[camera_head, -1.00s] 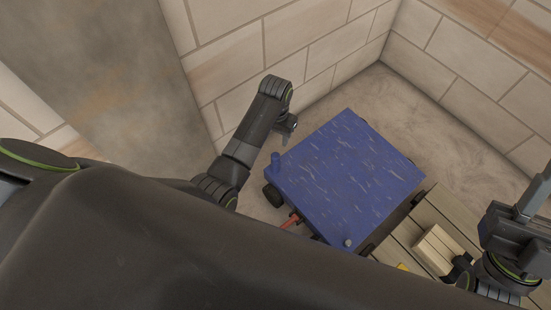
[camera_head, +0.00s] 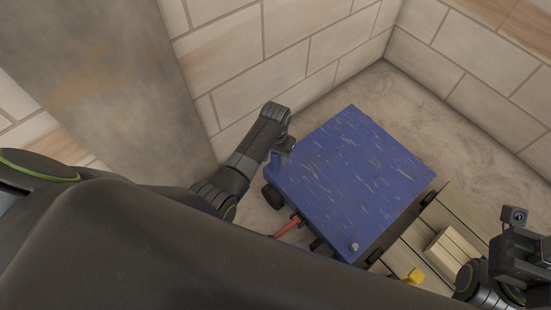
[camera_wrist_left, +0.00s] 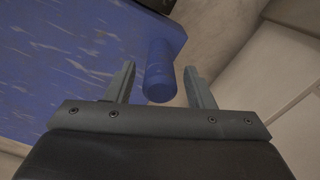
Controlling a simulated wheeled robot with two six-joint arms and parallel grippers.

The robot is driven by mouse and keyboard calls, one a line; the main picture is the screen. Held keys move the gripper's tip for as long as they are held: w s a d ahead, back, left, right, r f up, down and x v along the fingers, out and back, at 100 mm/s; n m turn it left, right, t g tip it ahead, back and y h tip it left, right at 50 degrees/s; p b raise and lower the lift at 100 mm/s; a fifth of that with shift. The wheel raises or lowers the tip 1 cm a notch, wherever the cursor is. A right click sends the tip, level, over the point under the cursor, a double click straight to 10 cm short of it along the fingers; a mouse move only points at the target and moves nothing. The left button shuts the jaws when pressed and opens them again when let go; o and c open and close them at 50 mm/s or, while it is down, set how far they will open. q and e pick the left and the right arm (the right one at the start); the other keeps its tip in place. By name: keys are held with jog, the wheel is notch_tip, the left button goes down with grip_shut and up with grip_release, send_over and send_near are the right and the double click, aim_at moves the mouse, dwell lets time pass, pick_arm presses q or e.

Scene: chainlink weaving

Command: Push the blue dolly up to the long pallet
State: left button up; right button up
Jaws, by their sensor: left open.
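The blue dolly (camera_head: 350,180) has a scuffed flat deck, dark wheels and a red bar (camera_head: 288,226) at its near side. The slatted wooden pallet (camera_head: 440,212) lies close along its right side; I cannot tell whether they touch. My left gripper (camera_wrist_left: 162,84) is open at the dolly's left corner, with a short blue post (camera_wrist_left: 160,68) between its fingers and no clear grip on it. The dolly's deck also fills the left of the left wrist view (camera_wrist_left: 60,60). My right gripper is partly cut off at the right edge, above the pallet, its fingers unclear.
A light wooden block (camera_head: 450,252) and a small yellow piece (camera_head: 413,277) are on or by the pallet. Block walls (camera_head: 300,45) stand behind and to the right. Bare floor (camera_head: 410,108) lies beyond the dolly. A brown-grey pillar (camera_head: 110,80) stands at left.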

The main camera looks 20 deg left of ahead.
pick_arm(q)
jog(key=shift+f, duration=0.5)
grip_shut()
